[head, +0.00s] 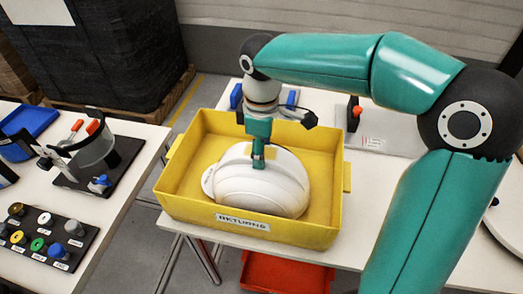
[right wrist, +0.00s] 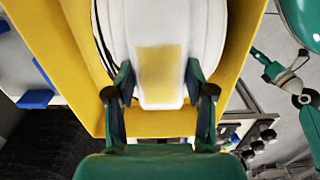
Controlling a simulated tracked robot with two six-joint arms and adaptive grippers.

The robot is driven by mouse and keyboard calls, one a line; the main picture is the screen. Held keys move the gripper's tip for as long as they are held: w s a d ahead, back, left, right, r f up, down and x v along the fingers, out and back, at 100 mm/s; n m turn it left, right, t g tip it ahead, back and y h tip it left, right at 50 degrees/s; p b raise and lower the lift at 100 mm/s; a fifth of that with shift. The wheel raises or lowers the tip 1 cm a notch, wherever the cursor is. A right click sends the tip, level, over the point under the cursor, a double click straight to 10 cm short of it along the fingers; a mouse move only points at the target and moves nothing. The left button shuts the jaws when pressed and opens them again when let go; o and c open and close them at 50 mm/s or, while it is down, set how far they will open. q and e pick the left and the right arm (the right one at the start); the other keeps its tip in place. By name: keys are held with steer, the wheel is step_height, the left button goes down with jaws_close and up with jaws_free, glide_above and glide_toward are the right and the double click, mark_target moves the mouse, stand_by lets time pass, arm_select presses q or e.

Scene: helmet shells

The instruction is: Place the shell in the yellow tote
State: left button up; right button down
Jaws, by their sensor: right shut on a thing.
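The white helmet shell (head: 262,188) is inside the yellow tote (head: 190,148), below its rim. I cannot tell whether it touches the floor. My right gripper (head: 258,164) points down and is shut on the shell. In the right wrist view, the fingers (right wrist: 160,95) sit on both sides of a ridge of the white shell (right wrist: 205,30), with a yellow patch between them. The yellow tote (right wrist: 50,45) surrounds it. My left gripper (right wrist: 266,64) shows small at the right of the right wrist view; its jaws are too small to read.
A red bin (head: 285,273) stands below the table's front edge. A left table holds a clamp fixture (head: 95,150), a board with several knobs (head: 45,236) and a blue tray (head: 30,118). A switch box (head: 354,113) stands behind the tote's right side.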

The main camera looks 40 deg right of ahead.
steer(key=shift+f, duration=0.25)
steer(key=shift+f, duration=0.15)
steer(key=shift+c, duration=2)
jaws_free()
step_height(320, 180, up, 12)
steer(key=p, duration=0.1)
